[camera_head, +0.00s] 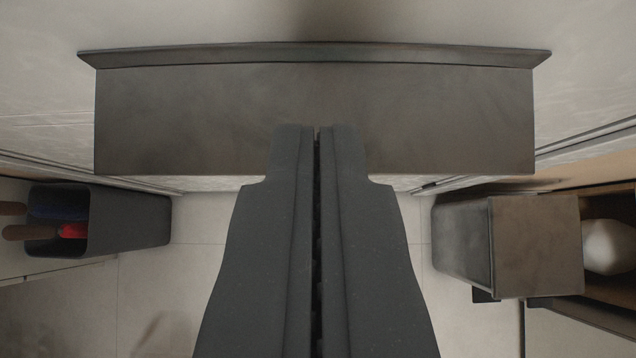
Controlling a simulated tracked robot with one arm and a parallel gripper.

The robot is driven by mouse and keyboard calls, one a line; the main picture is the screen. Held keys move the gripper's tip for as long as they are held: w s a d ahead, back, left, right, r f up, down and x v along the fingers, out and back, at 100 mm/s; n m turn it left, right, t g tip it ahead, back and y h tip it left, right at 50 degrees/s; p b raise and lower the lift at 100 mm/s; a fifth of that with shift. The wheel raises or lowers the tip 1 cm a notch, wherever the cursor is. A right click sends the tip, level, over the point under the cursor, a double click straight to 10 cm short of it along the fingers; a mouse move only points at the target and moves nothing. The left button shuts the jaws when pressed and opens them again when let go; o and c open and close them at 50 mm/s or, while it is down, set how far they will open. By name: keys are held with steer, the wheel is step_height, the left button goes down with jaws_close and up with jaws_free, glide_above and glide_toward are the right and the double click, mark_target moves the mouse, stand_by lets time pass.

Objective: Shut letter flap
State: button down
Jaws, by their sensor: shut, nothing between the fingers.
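A wide dark metal letter flap (190,118) spans the upper middle of the view, with a thin raised lip (310,55) along its far edge. It stands out from the pale wall, and I cannot tell its exact angle. My gripper (317,130) is shut and empty, its dark fingers pointing up the picture. The fingertips overlap the lower middle of the flap in the picture. I cannot tell whether they touch it. The fingers hide part of the flap's near edge.
At left a dark bin (130,218) holds items with red and brown handles. At right a dark metal box (535,245) stands beside an opening with a pale rounded object (608,247).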

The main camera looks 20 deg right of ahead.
steer(key=f, duration=0.2)
steer(key=w+f, duration=0.1)
steer(key=f, duration=0.2)
steer(key=shift+w+d, duration=0.1)
steer(key=shift+d, duration=0.05)
